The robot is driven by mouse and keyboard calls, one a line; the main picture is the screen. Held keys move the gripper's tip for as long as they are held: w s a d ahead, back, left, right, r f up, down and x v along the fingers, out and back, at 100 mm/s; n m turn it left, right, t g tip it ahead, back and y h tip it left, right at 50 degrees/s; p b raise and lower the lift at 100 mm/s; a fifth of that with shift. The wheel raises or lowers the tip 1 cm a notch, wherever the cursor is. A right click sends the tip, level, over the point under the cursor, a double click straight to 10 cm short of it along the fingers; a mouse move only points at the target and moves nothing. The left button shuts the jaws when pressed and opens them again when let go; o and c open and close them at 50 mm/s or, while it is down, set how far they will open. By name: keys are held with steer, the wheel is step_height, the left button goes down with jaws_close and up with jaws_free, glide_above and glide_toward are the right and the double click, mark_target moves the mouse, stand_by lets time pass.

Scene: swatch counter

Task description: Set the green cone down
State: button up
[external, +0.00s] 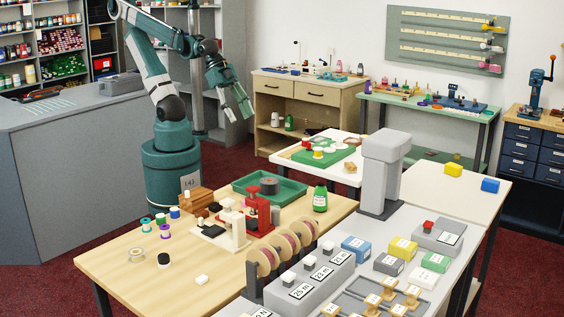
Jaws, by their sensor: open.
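My gripper (238,117) hangs in the air at the upper left of the external view, pointing down, with its fingers apart and nothing seen between them. I cannot pick out a green cone for certain. A green bottle-like piece with a pale label (320,198) stands upright on the wooden table, well to the right of and below my gripper in the picture. Small coloured pieces, some green, lie on a green mat (290,158) on the white table behind; they are too small to tell their shape.
The wooden table (115,268) holds a green tray (240,184), thread spools (165,231), and red (262,213) and cream (238,232) devices. A grey counter (225,307) with discs and labelled boxes stands in front. The wooden table's front left is mostly clear.

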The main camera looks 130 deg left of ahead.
steer(key=shift+s+d+f+n, duration=0.15)
steer(key=shift+s+n, duration=0.25)
steer(key=shift+s, duration=1)
stand_by(0.4)
